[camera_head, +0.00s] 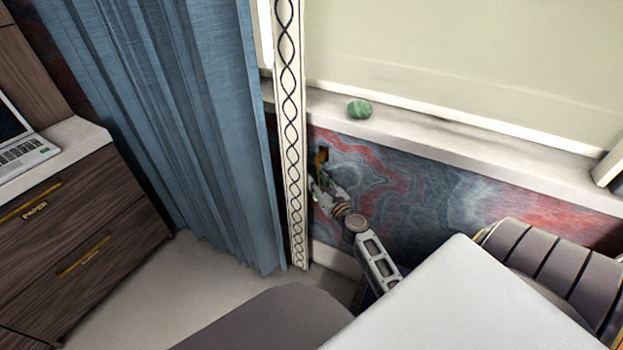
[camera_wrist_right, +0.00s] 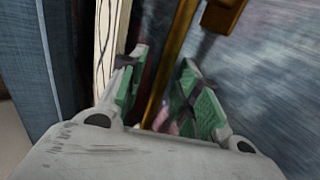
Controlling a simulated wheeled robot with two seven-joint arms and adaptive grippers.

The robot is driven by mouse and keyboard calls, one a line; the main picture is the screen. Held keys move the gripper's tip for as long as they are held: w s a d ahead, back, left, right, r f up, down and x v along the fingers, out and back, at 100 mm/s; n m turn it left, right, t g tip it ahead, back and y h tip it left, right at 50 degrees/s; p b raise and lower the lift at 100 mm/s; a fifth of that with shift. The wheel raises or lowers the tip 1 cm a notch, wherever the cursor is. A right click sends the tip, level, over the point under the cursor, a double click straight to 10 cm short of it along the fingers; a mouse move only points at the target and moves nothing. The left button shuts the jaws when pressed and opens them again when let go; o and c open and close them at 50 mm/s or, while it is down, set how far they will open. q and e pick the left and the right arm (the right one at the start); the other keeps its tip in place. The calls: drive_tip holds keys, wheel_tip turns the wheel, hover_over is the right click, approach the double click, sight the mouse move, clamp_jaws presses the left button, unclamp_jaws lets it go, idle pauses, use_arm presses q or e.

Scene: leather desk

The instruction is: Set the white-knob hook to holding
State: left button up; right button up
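A brass-coloured hook (camera_head: 321,157) is on the marbled wall beneath the window sill, just right of the patterned strip. In the right wrist view its brass mount (camera_wrist_right: 222,14) and a long thin brass bar (camera_wrist_right: 170,65) show; no white knob is clearly visible. My right gripper (camera_head: 318,182) is at the wall, just below the hook. In the wrist view its two green-padded fingers (camera_wrist_right: 164,92) are apart, with the bar running down between them in the picture. I cannot tell whether they touch it. My left gripper is not in view.
A blue curtain (camera_head: 185,120) and a white patterned strip (camera_head: 291,130) stand close left of the gripper. The stone sill (camera_head: 430,130) above holds a small green object (camera_head: 359,109). A dark wood drawer unit (camera_head: 75,235) with a laptop (camera_head: 25,150) is at the left.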

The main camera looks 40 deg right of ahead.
drive_tip(key=shift+w, duration=0.15)
clamp_jaws()
idle(0.4)
